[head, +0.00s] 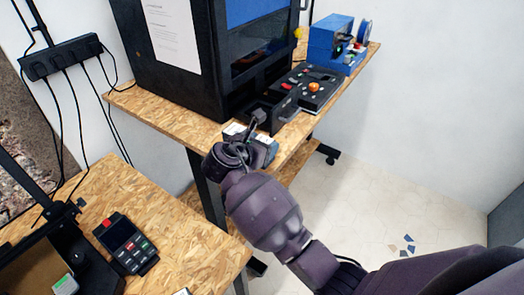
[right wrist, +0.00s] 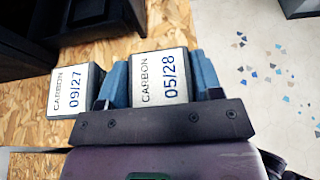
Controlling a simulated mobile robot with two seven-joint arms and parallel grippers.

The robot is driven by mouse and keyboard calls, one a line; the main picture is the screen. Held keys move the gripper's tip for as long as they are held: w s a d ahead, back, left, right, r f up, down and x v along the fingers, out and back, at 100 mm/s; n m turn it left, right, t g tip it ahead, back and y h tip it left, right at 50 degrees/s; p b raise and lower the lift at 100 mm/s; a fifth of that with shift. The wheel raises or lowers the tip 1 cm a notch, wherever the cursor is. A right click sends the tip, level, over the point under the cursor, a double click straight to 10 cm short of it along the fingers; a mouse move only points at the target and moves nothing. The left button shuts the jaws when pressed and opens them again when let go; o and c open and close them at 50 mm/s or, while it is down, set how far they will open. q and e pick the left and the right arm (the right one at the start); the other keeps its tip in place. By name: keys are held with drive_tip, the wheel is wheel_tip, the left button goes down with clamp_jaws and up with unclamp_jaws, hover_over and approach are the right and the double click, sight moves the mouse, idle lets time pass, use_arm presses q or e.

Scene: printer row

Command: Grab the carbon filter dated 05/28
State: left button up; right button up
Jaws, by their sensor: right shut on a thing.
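The carbon filter dated 05/28 (right wrist: 160,78) is a white-faced block with dark sides and blue print, in the right wrist view. My right gripper (right wrist: 161,72) is shut on it, with one blue-padded finger against each side. A second carbon filter, dated 09/27 (right wrist: 76,90), stands on the wooden table just left of the gripper. In the head view my right gripper is over the near edge of the printer table, and my own wrist hides most of the filters. My left gripper is not in view.
A large black printer (head: 165,85) stands on the chipboard table (head: 150,103), with a black control panel (head: 312,88) and a blue machine (head: 332,40) to its right. A nearer table (head: 180,235) holds a handheld keypad device (head: 125,243). The tiled floor at right is mostly clear.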

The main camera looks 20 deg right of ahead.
drive_tip(key=shift+c, duration=0.8)
drive_tip(key=shift+r, duration=0.1)
